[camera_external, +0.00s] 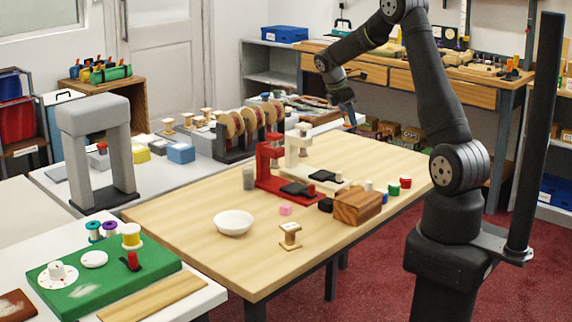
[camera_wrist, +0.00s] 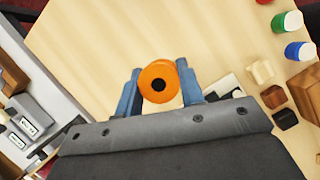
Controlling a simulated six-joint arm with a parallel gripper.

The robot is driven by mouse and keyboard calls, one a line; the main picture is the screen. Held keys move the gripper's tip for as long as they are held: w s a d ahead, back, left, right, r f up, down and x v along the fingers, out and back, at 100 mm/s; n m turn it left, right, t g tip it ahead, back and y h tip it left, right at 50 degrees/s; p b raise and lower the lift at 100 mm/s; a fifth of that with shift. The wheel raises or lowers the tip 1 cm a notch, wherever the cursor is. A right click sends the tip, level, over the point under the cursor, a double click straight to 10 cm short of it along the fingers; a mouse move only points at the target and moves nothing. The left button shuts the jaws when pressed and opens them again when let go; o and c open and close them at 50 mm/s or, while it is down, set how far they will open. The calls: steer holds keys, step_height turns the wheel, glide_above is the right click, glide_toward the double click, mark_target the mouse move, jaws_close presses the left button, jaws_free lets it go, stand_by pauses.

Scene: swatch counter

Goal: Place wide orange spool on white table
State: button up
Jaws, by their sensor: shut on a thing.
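My gripper (camera_external: 349,112) is raised above the far right part of the light wood table in the external view. In the wrist view its blue fingers (camera_wrist: 160,90) are shut on the orange spool (camera_wrist: 153,70), one on each side, with its round end and dark centre hole facing the camera. I cannot make out the spool in the external view. A white table (camera_external: 152,178) runs along the far left side of the wood table. Another white surface (camera_external: 200,302) at the front left carries a green board.
The wood table (camera_external: 205,262) holds a white bowl (camera_external: 234,222), a red machine (camera_external: 268,168), a cream machine, a wooden block (camera_external: 357,206) and small spools. On the white table stand a grey arch (camera_external: 72,150), a rack of large reels (camera_external: 232,130) and small boxes.

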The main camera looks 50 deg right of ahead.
steer(key=w+a+r+m+g+y, duration=0.2)
steer(key=w+a+m+y, duration=0.1)
steer(key=w+a+m, duration=0.85)
steer(key=w+a+m+y, duration=0.15)
steer(key=w+a, duration=0.25)
steer(key=a, duration=1.1)
step_height(320, 180, up, 5)
steer(key=s+d+n+t+h, duration=0.1)
steer(key=s+n+t+h, duration=0.3)
steer(key=s+n, duration=1.55)
steer(key=s+f+m+g+h, duration=0.1)
steer(key=s+f+m, duration=0.25)
steer(key=f, duration=0.65)
steer(key=w+a+f, duration=0.1)
steer(key=a+f, duration=0.1)
steer(key=a, duration=0.1)
steer(key=w+a+f, duration=0.1)
steer(key=a+f, duration=0.1)
steer(key=a, duration=0.2)
steer(key=w+a+f, duration=0.1)
steer(key=a+f, duration=0.2)
steer(key=shift+w+a, duration=0.35)
steer(key=shift+w, duration=0.05)
steer(key=shift+f, duration=2)
